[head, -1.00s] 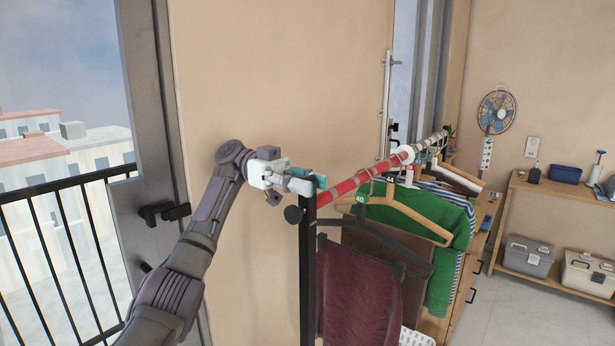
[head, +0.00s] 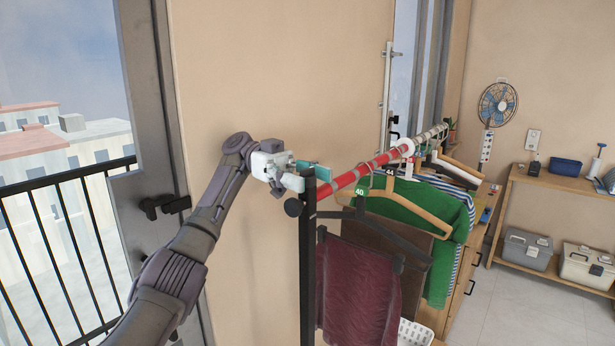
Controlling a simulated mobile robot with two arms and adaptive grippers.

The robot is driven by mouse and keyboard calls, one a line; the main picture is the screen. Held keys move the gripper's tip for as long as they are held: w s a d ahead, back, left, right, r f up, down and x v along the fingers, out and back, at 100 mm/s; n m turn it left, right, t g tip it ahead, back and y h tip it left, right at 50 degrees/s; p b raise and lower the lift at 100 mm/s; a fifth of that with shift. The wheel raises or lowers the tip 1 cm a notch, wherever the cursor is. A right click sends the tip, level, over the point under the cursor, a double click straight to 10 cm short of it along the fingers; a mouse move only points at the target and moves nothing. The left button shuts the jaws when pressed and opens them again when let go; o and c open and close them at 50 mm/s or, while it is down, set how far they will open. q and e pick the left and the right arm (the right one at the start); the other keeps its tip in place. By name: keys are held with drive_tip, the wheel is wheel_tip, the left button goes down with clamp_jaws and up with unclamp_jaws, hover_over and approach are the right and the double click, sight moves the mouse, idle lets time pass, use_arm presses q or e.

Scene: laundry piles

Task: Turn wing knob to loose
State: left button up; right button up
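My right gripper is not in view.
Hangers with a maroon garment (head: 355,290) and a green garment (head: 432,208) hang from the rail. A wooden shelf (head: 560,183) with boxes stands at the right. A window with a balcony railing (head: 80,175) is at the left. Plain wall lies behind my arm.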

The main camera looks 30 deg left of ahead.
use_arm(q)
wheel_tip(320, 180, up, 10)
idle(0.6)
